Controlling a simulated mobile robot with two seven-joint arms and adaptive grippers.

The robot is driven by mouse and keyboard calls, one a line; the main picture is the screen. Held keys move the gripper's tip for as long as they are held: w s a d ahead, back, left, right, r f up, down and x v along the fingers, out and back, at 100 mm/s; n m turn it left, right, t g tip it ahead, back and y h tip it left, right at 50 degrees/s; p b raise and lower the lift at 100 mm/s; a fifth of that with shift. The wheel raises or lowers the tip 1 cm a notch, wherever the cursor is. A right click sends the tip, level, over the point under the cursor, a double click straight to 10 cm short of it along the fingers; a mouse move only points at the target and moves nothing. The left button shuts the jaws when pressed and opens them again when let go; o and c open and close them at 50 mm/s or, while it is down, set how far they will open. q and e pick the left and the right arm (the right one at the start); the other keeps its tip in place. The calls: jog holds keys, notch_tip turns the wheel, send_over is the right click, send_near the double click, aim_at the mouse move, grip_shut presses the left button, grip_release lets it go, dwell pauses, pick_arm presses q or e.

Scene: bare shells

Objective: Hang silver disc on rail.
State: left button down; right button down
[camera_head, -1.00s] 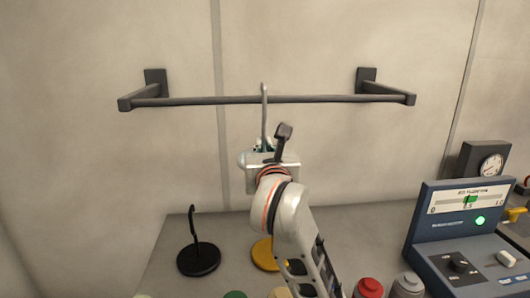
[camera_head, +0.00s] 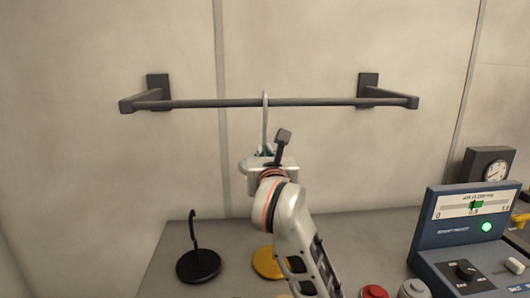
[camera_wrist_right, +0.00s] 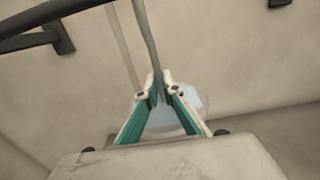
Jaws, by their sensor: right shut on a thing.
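The rail (camera_head: 200,104) is a dark horizontal bar held off the wall by two end brackets. My right gripper (camera_head: 265,152) is below its middle, shut on the thin upright stem of the silver disc. The stem's hooked top (camera_head: 265,98) overlaps the rail in the head view; I cannot tell whether it is over the bar or in front of it. In the right wrist view the fingers (camera_wrist_right: 160,82) close on the stem (camera_wrist_right: 149,35), and the pale disc (camera_wrist_right: 190,98) shows partly behind them. The rail (camera_wrist_right: 40,14) crosses that view's upper left. My left gripper is not in view.
On the grey bench (camera_head: 345,235) stand a black disc with an upright hook (camera_head: 198,266) and a yellow disc (camera_head: 267,264) partly behind my arm. A blue instrument box (camera_head: 462,235), a dial gauge (camera_head: 489,165) and a red-topped item (camera_head: 374,291) are at right.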

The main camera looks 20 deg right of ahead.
jog(key=c, duration=2.1)
grip_release()
jog(key=shift+c, duration=0.2)
jog(key=v, duration=1.2)
jog(key=shift+s, duration=0.1)
